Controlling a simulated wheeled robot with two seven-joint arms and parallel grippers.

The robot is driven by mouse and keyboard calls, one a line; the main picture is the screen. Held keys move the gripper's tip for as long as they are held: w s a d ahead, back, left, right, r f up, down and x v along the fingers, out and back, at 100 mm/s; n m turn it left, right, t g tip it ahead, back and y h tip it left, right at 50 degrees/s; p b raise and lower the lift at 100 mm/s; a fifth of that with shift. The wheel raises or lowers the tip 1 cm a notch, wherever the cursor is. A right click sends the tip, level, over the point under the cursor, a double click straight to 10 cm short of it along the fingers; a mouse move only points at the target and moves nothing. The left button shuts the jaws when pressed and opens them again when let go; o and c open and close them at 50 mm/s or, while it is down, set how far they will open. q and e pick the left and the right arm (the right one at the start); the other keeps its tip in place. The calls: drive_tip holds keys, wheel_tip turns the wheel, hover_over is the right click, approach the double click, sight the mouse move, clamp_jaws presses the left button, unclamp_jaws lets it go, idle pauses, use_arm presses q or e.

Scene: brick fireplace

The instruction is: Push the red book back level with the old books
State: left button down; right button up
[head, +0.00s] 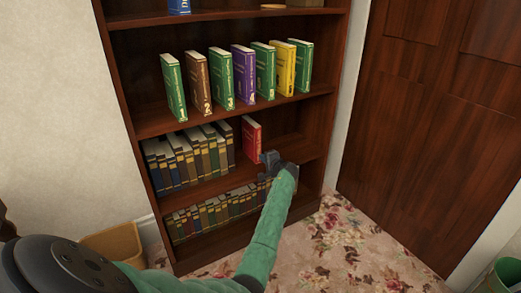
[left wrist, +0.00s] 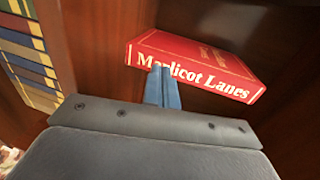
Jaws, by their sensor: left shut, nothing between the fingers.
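The red book (head: 252,139) stands upright on the middle shelf in the head view, just right of the row of old books (head: 190,155). In the left wrist view the red book (left wrist: 200,62) shows its spine, lettered "Marlicot Lanes", and the old books (left wrist: 28,55) are at the upper left. My left gripper (head: 270,158) is shut and empty in front of the shelf, at the lower right of the red book. In the left wrist view its blue fingertips (left wrist: 162,85) overlap the spine's lower edge; I cannot tell whether they touch it. My right gripper is not in view.
The bookcase (head: 130,75) has numbered coloured books (head: 243,74) on the shelf above and more old books (head: 215,210) below. The middle shelf is bare right of the red book. A wooden door (head: 435,110) stands at the right.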

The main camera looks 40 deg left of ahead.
use_arm(q)
drive_tip(key=f+p+v, duration=0.2)
drive_tip(key=v, duration=0.6)
drive_tip(key=shift+s+d+p, duration=0.2)
drive_tip(key=shift+d+p, duration=0.15)
drive_tip(key=shift+d, duration=0.05)
idle(0.3)
drive_tip(key=shift+r, duration=0.1)
idle(0.4)
